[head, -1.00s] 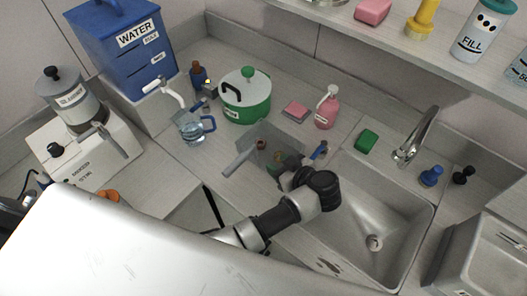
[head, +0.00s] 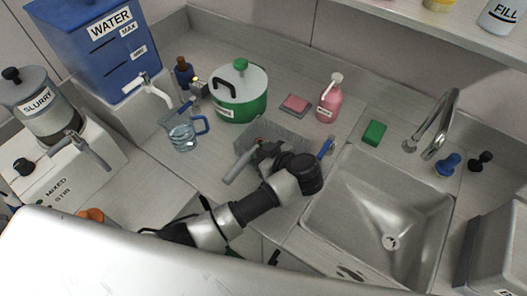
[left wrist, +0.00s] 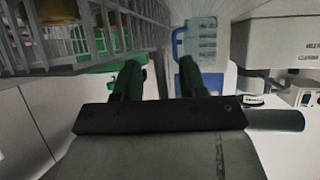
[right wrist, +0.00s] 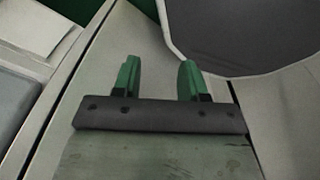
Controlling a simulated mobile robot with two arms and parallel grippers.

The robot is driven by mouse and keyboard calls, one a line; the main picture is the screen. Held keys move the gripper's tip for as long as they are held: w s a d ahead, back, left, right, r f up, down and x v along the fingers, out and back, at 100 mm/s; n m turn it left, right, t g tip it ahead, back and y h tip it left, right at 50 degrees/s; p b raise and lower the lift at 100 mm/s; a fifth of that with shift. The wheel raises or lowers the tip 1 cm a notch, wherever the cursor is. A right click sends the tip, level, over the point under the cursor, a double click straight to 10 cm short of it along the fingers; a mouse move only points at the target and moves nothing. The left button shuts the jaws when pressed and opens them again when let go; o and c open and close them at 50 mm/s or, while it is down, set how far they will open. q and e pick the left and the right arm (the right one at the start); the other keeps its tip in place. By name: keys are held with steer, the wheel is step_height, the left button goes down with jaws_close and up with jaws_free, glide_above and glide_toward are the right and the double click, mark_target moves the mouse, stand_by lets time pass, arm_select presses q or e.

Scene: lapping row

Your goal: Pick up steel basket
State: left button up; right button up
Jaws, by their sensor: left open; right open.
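The steel basket (head: 272,132) is a grey mesh box on the counter left of the sink, partly hidden behind my left arm in the head view. My right gripper (right wrist: 159,80) is open and empty, outside the head view.
The sink (head: 380,215) lies right of the basket. A water jug (head: 183,135), green pot (head: 239,95), pink sponge (head: 295,104), pink bottle (head: 330,100) and green block (head: 375,133) stand around it. A slurry dispenser (head: 45,105) is at left.

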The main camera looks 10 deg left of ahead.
arm_select(q)
steer(key=shift+s+d, duration=0.1)
steer(key=shift+d, duration=0.05)
steer(key=shift+r, duration=0.1)
steer(key=shift+c, duration=1.3)
jaws_close()
